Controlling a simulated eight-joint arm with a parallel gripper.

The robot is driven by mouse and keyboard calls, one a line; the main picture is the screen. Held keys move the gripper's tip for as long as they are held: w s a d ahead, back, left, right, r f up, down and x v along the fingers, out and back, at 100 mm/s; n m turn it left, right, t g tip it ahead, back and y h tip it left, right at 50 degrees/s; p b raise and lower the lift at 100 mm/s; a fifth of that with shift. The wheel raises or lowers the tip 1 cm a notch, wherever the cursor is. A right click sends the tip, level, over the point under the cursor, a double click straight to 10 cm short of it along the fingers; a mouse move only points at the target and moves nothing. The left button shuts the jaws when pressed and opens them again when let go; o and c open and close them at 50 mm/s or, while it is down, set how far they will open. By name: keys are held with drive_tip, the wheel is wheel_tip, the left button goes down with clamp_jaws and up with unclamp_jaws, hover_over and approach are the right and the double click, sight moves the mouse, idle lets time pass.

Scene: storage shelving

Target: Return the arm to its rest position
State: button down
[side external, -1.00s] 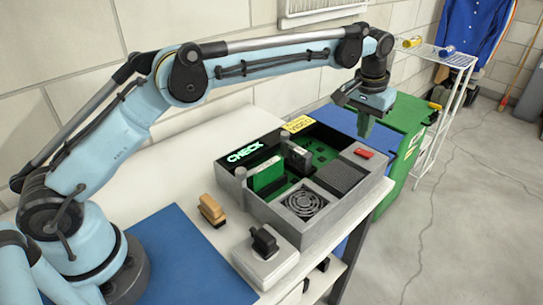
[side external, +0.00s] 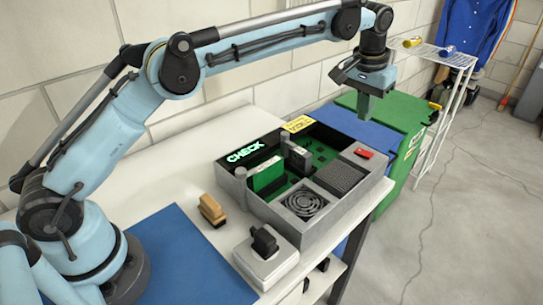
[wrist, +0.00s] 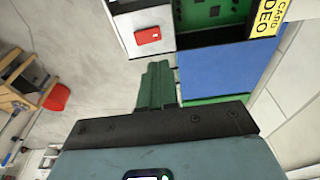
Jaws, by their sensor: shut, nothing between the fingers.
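My gripper (side external: 365,104) hangs at the end of my raised light-blue arm, above the blue and green bins behind the grey case. Its green fingers are shut together with nothing between them. They also show in the wrist view (wrist: 157,86), pointing away from the dark palm. The grey case (side external: 318,215) sits on the white bench and holds green boards, a fan and a lit "CHECK" sign. My gripper is apart from the case and everything else.
A blue bin (side external: 362,130) and a green bin (side external: 405,115) stand beyond the bench. A white wire rack (side external: 455,60) stands to their right. A tan block (side external: 212,210) and a white box with a black knob (side external: 265,262) lie on the bench. Open floor lies to the right.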

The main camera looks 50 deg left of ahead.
drive_tip(key=s+a+r+t, duration=0.1)
drive_tip(key=s+a+r, duration=0.25)
drive_tip(key=s, duration=0.25)
drive_tip(key=s+a+r+t, duration=0.1)
drive_tip(key=s+a+r, duration=0.25)
drive_tip(key=s, duration=0.25)
drive_tip(key=s+a+f+t, duration=0.1)
drive_tip(key=s+a+f, duration=0.2)
drive_tip(key=s, duration=0.5)
drive_tip(key=s+a+f+t, duration=0.2)
drive_tip(key=s+a+f, duration=0.1)
drive_tip(key=s+f, duration=0.3)
drive_tip(key=shift+s+f, duration=0.15)
drive_tip(key=shift+s, duration=0.85)
